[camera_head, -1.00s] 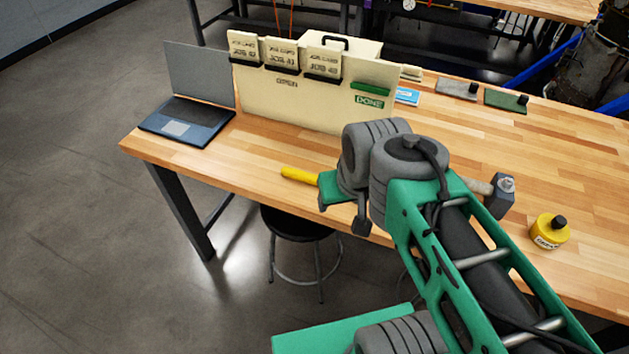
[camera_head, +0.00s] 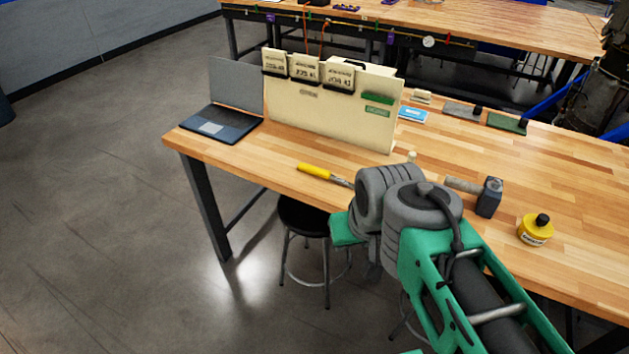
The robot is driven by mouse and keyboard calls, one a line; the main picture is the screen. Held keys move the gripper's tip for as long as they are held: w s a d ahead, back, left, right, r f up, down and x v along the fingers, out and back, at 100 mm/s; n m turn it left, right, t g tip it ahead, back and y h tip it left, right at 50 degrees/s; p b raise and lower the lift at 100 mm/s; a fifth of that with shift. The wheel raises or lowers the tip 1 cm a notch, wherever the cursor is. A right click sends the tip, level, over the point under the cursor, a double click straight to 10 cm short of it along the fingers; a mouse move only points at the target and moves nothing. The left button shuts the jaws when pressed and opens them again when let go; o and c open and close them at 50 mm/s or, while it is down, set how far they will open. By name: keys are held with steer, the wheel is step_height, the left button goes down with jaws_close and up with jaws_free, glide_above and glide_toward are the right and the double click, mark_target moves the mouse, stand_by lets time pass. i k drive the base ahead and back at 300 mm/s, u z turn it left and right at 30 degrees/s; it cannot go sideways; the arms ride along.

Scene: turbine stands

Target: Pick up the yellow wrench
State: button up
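A tool with a yellow handle (camera_head: 315,171) lies on the wooden workbench (camera_head: 240,160) near its front edge, left of my arm. A short grey metal part runs from the handle towards my arm, and its far end is hidden behind the arm's grey joints. I cannot tell from its shape whether it is a wrench. No other wrench shows. My green and grey arm reaches over the bench's front edge from the lower right. Its fingertips do not show clearly, so my gripper's state is hidden.
A cream board (camera_head: 330,115) with cards stands behind the tool, with a laptop (camera_head: 222,115) to its left. A stool (camera_head: 303,219) stands under the front edge.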

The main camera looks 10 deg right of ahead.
mark_target(303, 167)
steer(key=u, duration=0.75)
steer(key=i, duration=1.2)
steer(key=z, duration=0.3)
